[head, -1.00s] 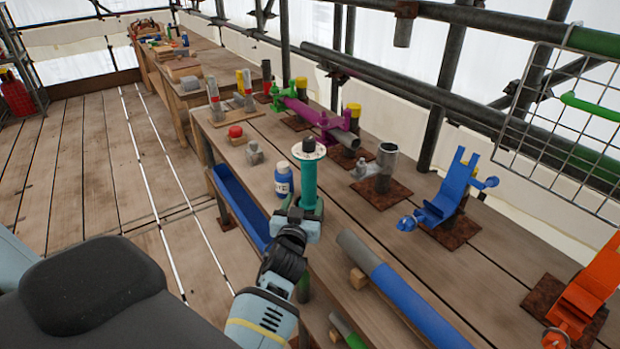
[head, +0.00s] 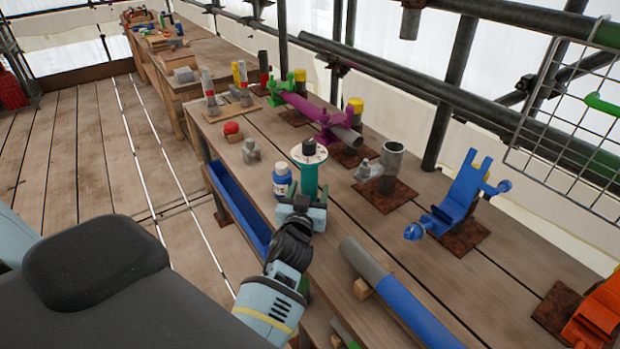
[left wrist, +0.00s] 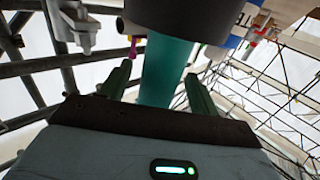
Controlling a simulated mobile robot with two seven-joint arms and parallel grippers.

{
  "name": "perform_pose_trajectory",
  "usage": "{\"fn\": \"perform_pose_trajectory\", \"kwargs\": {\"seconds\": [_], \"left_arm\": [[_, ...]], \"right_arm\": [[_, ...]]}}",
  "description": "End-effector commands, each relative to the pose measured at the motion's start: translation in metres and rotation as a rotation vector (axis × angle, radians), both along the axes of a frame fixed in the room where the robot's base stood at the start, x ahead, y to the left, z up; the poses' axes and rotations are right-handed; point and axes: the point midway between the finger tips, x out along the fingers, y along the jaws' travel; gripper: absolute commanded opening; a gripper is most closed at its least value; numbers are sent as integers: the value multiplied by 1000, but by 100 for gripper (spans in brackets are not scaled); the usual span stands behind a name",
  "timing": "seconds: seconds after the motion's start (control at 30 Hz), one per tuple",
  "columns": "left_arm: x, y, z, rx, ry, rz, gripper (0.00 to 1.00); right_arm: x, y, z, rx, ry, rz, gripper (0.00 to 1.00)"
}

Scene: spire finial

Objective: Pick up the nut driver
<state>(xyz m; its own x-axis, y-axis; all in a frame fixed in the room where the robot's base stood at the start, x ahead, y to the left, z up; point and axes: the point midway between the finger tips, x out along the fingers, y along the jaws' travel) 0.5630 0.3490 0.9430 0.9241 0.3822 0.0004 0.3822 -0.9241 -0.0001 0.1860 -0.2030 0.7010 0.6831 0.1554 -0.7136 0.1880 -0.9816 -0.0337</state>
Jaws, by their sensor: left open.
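The nut driver (head: 308,181) looks like the upright teal handle below a white disc with a dark knob, near the bench's front edge. My left gripper (head: 305,199) is at the lower part of the teal handle and hides its foot in the head view. In the left wrist view the teal handle (left wrist: 166,68) stands between the two green fingers (left wrist: 160,92), which are apart. A dark round part covers the handle's end at the top of that view. My right gripper is not in view.
A blue-labelled bottle (head: 282,181) stands close left of the handle. A grey upright tube (head: 391,164) and a blue clamp (head: 458,200) stand to the right. A grey and blue pipe (head: 385,285) lies in front. A blue trough (head: 238,205) hangs along the bench's front edge.

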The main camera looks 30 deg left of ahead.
Motion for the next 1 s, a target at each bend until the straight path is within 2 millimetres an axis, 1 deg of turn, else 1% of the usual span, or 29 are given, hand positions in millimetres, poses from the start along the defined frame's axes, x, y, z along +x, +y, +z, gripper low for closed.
{"fn": "perform_pose_trajectory", "kwargs": {"seconds": [0.33,0.8,1.0], "left_arm": [[-1,-1,-1,-1,1,1,62],[0,-1,-1,0,1,1,0],[0,-1,3,2,-7,0,0]], "right_arm": [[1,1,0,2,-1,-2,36],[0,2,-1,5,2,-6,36],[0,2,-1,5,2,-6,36]]}}
